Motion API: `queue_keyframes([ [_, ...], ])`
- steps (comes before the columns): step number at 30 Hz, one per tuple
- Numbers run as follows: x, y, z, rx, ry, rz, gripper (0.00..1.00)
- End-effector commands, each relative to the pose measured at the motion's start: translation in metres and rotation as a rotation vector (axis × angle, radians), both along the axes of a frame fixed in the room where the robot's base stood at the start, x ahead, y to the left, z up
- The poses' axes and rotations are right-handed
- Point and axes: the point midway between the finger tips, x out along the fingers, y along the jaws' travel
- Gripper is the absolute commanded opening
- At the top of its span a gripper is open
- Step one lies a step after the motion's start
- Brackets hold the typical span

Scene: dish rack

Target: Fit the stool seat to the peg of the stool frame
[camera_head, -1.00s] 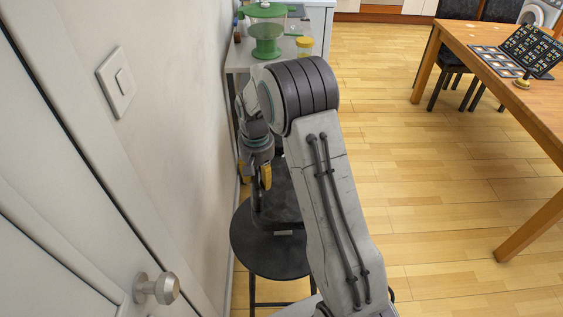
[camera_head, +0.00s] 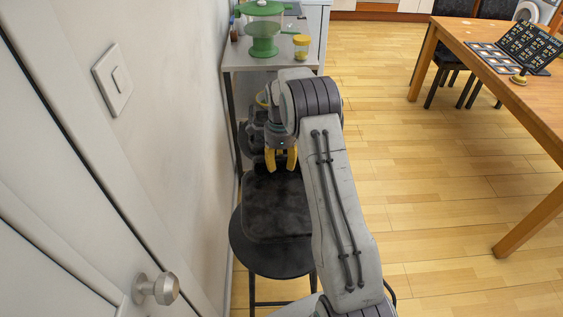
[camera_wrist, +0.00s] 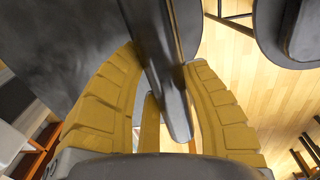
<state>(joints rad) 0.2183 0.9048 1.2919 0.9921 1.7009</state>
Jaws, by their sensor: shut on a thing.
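My gripper (camera_head: 281,162) is in the middle of the head view, with its yellow fingers pointing down. It is shut on the far edge of a dark, square, cushion-like stool seat (camera_head: 275,208). In the wrist view the yellow fingers (camera_wrist: 165,58) flank a dark slab (camera_wrist: 163,80), seen nearly edge-on. In the head view the seat overlaps a round black stool top (camera_head: 272,260), part of the stool frame on thin legs. I cannot tell whether seat and frame touch. The peg is not visible.
A white wall and a door with a round knob (camera_head: 158,289) are close on the left. A grey table (camera_head: 240,58) with green containers stands behind. A wooden table (camera_head: 520,100) is at the right. The wooden floor (camera_head: 440,180) between is clear.

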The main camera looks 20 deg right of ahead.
Motion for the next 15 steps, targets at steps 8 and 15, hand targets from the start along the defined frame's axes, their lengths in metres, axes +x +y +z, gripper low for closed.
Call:
queue_keyframes([
  [8,0.0009,-0.0033,-0.0004,-0.002,0.001,-0.051,0.05],
  [15,0.0011,-0.0029,-0.0002,-0.002,0.001,-0.049,0.05],
])
